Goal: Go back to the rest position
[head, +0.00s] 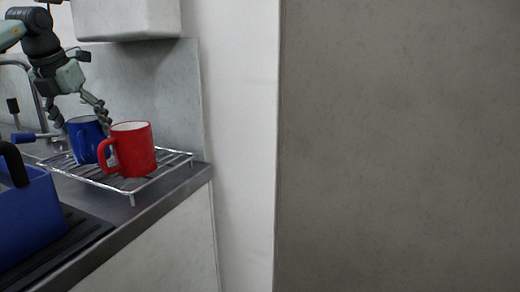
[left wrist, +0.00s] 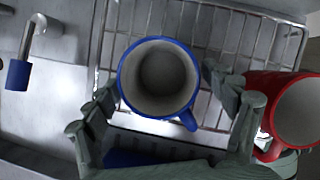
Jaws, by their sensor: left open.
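My left gripper (head: 82,112) is open, with its fingers pointing down at the blue mug. In the left wrist view the left gripper (left wrist: 168,118) has its fingers spread on either side of the blue mug (left wrist: 158,78). The blue mug (head: 86,140) stands upright on the wire rack. Whether a finger touches it, I cannot tell. A red mug (head: 134,150) stands upright on the rack, right of the blue mug, and also shows in the left wrist view (left wrist: 298,110), close to the right finger. My right gripper is in neither view.
The wire rack (head: 132,188) sits on the counter (head: 193,178) near its right end. A blue container with a black handle (head: 28,218) is at the front left. A tap (left wrist: 36,38) is left of the rack. A cabinet (head: 130,20) hangs above.

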